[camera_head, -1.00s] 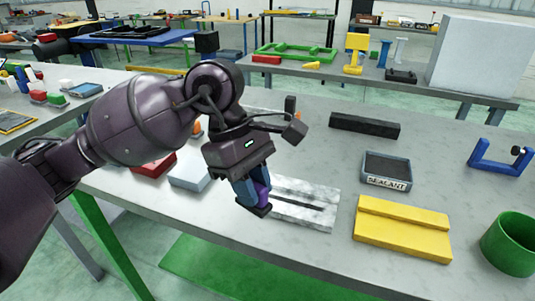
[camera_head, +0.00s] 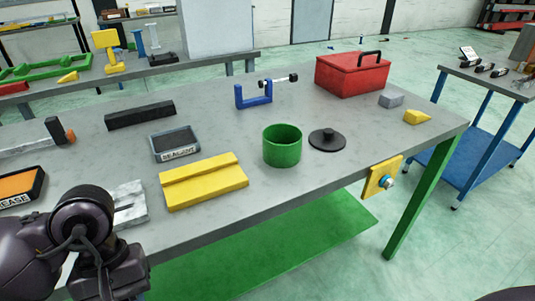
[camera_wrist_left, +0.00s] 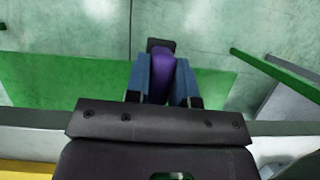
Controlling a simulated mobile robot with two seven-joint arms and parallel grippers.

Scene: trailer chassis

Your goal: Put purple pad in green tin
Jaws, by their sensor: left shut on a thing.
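The purple pad (camera_wrist_left: 162,75) is between the blue fingers of my left gripper (camera_wrist_left: 162,80) in the left wrist view, and the gripper is shut on it. The floor and a green lower shelf show behind it there. In the head view my left arm is at the bottom left, with its fingers and the pad hidden below the wrist. The green tin (camera_head: 282,146) stands upright and open-topped on the grey table, to the right of my left gripper. A round black lid with a knob (camera_head: 328,140) lies to the right of the tin. My right gripper is not in view.
A yellow stepped block (camera_head: 203,181) lies between my left arm and the tin. A sealant tray (camera_head: 175,143), a blue clamp-like bracket (camera_head: 254,97) and a black bar (camera_head: 140,115) lie farther back. A red toolbox (camera_head: 352,74) stands at the back right.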

